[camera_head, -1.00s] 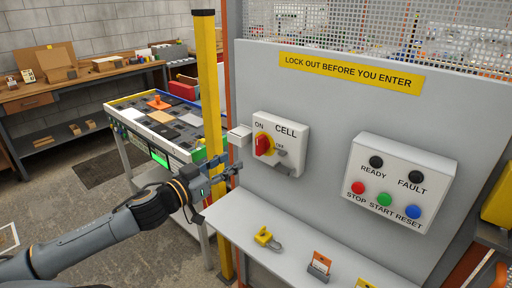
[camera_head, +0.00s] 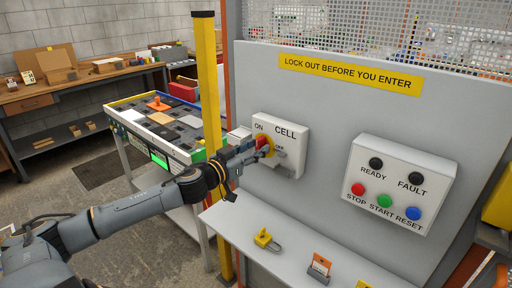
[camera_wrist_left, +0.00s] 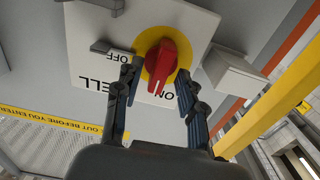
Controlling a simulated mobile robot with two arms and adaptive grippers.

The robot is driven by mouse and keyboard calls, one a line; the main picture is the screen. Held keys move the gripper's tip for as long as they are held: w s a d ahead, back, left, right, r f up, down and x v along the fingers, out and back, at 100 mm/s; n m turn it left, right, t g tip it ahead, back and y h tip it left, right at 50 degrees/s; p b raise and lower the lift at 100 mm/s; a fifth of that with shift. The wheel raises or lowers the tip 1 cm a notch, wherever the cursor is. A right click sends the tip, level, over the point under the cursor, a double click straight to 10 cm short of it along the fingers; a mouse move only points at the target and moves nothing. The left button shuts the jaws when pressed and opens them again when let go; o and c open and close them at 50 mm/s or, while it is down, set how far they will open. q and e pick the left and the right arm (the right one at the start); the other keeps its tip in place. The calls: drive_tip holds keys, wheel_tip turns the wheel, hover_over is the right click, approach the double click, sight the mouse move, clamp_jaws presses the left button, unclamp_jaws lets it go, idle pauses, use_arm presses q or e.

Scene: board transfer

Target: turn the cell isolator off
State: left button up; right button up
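The cell isolator is a white box (camera_head: 291,134) marked CELL, ON and OFF, fixed to the grey panel. Its red rotary handle (camera_wrist_left: 158,62) on a yellow disc shows fully in the left wrist view, pointing toward the ON label. In the head view the handle (camera_head: 261,141) is mostly hidden by my left gripper (camera_head: 262,152). In the left wrist view my left gripper (camera_wrist_left: 157,80) is open, one finger on each side of the handle's near end. I cannot tell whether the fingers touch it. My right gripper is not in view.
A control box (camera_head: 398,184) with lamps and push buttons is to the right on the panel. A yellow padlock (camera_head: 264,238) and an orange tag (camera_head: 320,264) are on the shelf (camera_head: 240,222) below. A yellow post (camera_head: 207,85) stands left of the isolator.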

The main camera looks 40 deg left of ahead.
use_arm(q)
drive_tip(key=shift+w, duration=0.35)
clamp_jaws()
